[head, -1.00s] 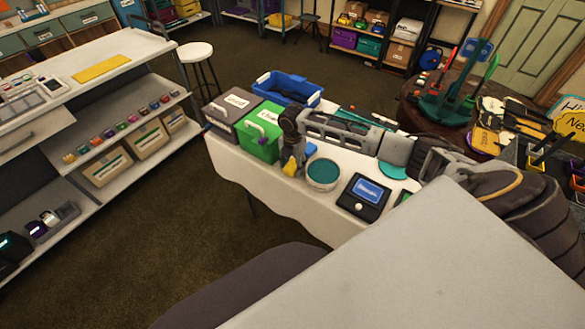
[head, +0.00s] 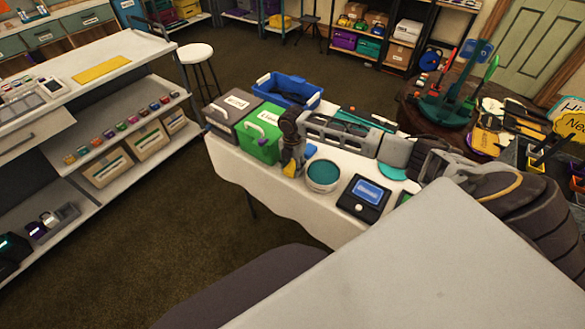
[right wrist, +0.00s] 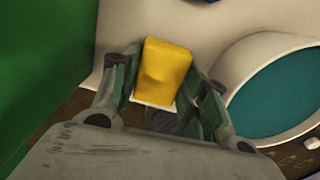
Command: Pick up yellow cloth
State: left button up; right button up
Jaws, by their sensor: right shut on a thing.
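The yellow cloth (head: 290,169) is a small, folded-looking yellow piece at the front edge of the white-covered table, between the green box and a round white tub. In the right wrist view the cloth (right wrist: 166,72) stands up between the two fingers. My right gripper (head: 292,160) reaches over the table from the right, pointing down, and is shut on the cloth. The right wrist view shows its fingers (right wrist: 160,98) on both sides of it. Whether the cloth touches the table is unclear. My left gripper is not in view.
The green lidded box (head: 264,130) is close left of my right gripper. The white tub with teal inside (head: 322,174) is close on its right. Floor before the table is clear.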

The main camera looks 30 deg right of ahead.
aim_at(292, 166)
jog(key=shift+r, duration=0.9)
notch_tip(292, 166, up, 4)
jog(key=shift+f, duration=0.25)
notch_tip(292, 166, up, 3)
jog(key=shift+r, duration=0.15)
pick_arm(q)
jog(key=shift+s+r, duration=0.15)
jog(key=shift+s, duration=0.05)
pick_arm(e)
jog(key=shift+r, duration=0.75)
